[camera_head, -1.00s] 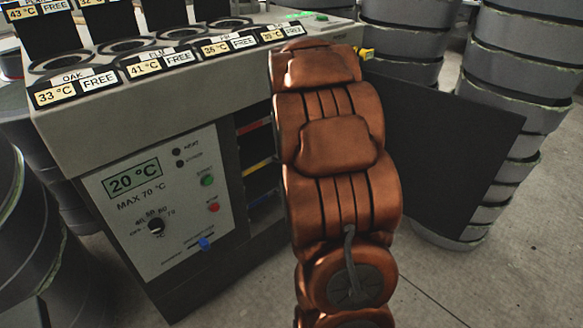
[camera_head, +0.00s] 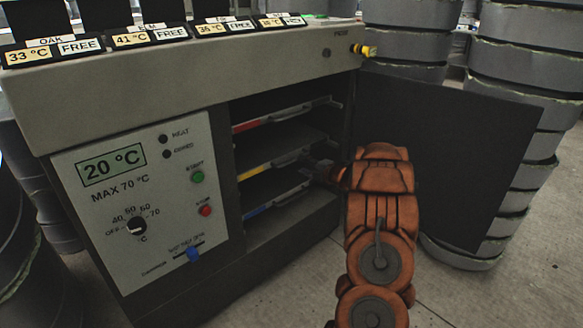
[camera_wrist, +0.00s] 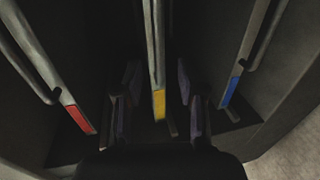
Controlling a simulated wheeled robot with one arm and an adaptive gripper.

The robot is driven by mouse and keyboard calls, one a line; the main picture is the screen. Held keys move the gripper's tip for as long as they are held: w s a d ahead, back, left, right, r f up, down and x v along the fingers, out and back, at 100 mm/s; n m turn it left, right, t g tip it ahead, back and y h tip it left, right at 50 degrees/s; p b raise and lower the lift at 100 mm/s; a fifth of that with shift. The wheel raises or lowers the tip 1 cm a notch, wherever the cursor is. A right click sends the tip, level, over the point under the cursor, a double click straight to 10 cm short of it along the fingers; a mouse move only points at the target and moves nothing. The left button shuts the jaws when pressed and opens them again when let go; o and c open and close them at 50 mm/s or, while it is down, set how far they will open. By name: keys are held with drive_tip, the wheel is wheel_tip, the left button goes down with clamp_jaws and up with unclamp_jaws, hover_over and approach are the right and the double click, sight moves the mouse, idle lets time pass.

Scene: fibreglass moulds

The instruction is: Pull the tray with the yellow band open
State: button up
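The tray with the yellow band (camera_head: 254,172) is the middle of three trays in the open oven cabinet, with a rail handle along its front. It looks pushed in. In the wrist view the yellow band (camera_wrist: 159,105) stands upright in the middle. My gripper (camera_head: 322,172) is at the cabinet opening, by the right end of that tray's front. In the wrist view my gripper (camera_wrist: 157,95) is open, one finger on each side of the yellow-band tray's front. Whether a finger touches it cannot be told.
The red-band tray (camera_head: 250,125) is above and the blue-band tray (camera_head: 256,212) below. The black cabinet door (camera_head: 440,150) stands open to the right, close to my arm. A control panel (camera_head: 140,195) is at left. Stacked grey moulds (camera_head: 520,65) stand behind the door.

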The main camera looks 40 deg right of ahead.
sight(293, 161)
drive_tip(key=shift+b+x, duration=0.65)
drive_tip(key=shift+x, duration=3.15)
drive_tip(key=shift+r, duration=0.1)
clamp_jaws()
